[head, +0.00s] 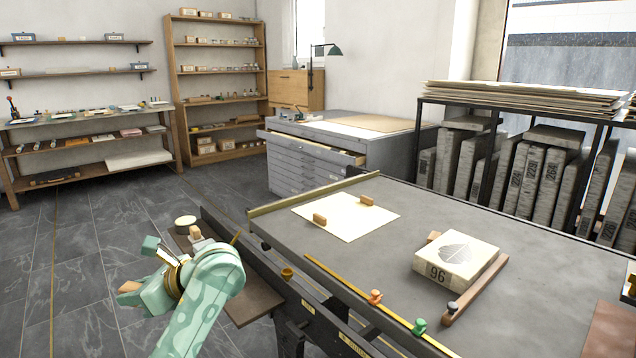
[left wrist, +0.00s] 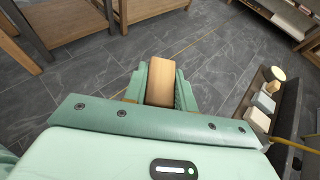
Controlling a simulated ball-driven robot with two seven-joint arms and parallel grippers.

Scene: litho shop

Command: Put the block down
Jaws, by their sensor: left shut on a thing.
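My left gripper (head: 143,283) is in the lower left of the head view, out over the floor to the left of the press table. It is shut on a small tan wooden block (left wrist: 160,82), which shows between the green fingers in the left wrist view. In the head view only a tan end of the block (head: 129,287) shows beside the fingers. Two similar wooden blocks, a near one (head: 320,219) and a far one (head: 367,201), sit on a cream sheet (head: 345,225) on the table. My right gripper is not in view.
The grey table (head: 330,262) has a stone marked 96 (head: 438,274), a wooden bar (head: 477,288) and a yellow strip along its near edge. The table's middle is clear.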

